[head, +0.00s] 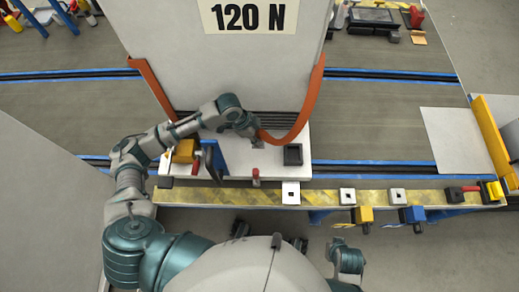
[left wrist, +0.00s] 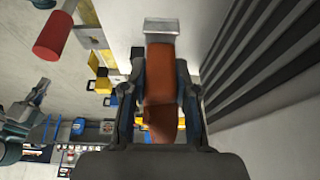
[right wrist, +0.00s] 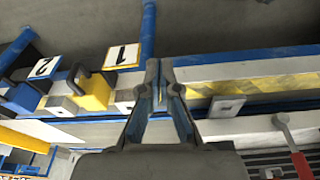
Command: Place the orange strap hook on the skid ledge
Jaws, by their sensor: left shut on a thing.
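The orange strap (head: 307,105) hangs down the right side of the large white box and curves in to my left gripper (head: 252,131). In the left wrist view, my left gripper (left wrist: 162,85) is shut on the orange strap end (left wrist: 159,65). A grey metal hook piece (left wrist: 161,27) sticks out beyond the fingertips; its contact with any surface cannot be told. The white skid ledge (head: 228,172) lies below and in front of the box, under the gripper. My right gripper (right wrist: 160,75) is shut and empty, near the striped rail.
The white box (head: 220,60) reads 120 N. A red-handled lever (head: 256,172), a black square socket (head: 292,155) and a yellow block (head: 184,150) stand on the skid. Another orange strap (head: 152,87) hangs at left. A yellow-black striped rail (head: 225,197) crosses in front.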

